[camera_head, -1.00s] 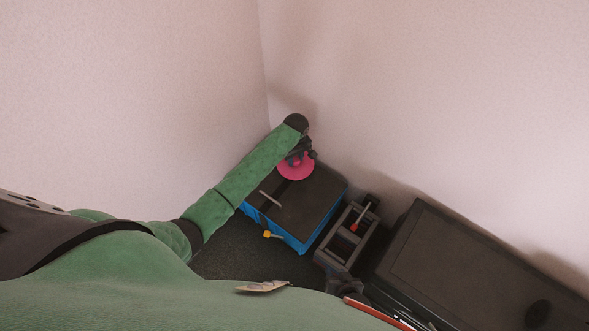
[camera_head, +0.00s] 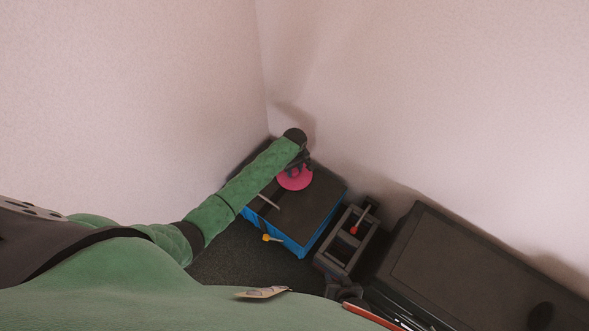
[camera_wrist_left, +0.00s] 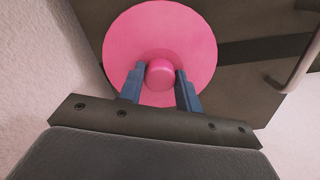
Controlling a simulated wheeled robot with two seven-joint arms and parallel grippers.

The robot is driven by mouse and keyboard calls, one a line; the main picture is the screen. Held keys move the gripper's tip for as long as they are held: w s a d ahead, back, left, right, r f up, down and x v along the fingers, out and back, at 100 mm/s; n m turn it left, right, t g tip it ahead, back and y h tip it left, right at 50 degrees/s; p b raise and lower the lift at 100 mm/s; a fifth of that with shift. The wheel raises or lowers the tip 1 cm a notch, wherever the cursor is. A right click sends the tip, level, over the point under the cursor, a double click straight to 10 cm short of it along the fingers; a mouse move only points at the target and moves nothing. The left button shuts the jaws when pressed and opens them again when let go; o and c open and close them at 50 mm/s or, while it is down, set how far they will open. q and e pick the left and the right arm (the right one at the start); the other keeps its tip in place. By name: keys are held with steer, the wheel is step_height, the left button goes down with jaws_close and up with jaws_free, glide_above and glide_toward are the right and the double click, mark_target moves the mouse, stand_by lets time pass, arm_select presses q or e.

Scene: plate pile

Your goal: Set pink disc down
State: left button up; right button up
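The pink disc (camera_head: 295,180) is a flat round plate with a pink knob at its middle. It is over the dark top of a blue-sided box (camera_head: 313,205); I cannot tell if it touches the top. In the left wrist view, the pink disc (camera_wrist_left: 190,38) lies just beyond the fingers. My left gripper (camera_wrist_left: 160,82) has its two blue fingers on either side of the knob, closed against it. In the head view, my left gripper (camera_head: 299,160) partly hides the far edge of the disc. My right gripper does not show clearly.
A grey open frame with a red-tipped lever (camera_head: 354,230) stands right of the box. A large dark cabinet (camera_head: 460,265) is further right. A bar handle and a yellow knob (camera_head: 266,238) are at the box's near left. Pale walls close the corner behind.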

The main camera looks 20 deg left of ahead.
mark_target(295, 170)
arm_select(q)
steer(key=o, duration=0.3)
steer(key=shift+r, duration=0.1)
step_height(295, 170, up, 11)
steer(key=p, duration=0.2)
steer(key=s+d+m+t+h, duration=0.2)
steer(key=s+d+m+t, duration=0.15)
steer(key=s+d, duration=0.35)
steer(key=s+d+m+t+h, duration=0.2)
steer(key=s+d+m, duration=0.25)
steer(key=s, duration=0.45)
steer(key=s+f+m, duration=0.1)
steer(key=s+f, duration=0.2)
steer(key=s, duration=0.3)
steer(key=s+d+f+m+t, duration=0.1)
steer(key=s+f, duration=0.3)
steer(key=s, duration=0.3)
steer(key=s+d+f+m, duration=0.1)
steer(key=s+f, duration=0.2)
steer(key=s, duration=0.4)
steer(key=shift+s+f+m+t, duration=0.15)
steer(key=shift+f+m+t, duration=0.15)
steer(key=shift+m+t, duration=0.1)
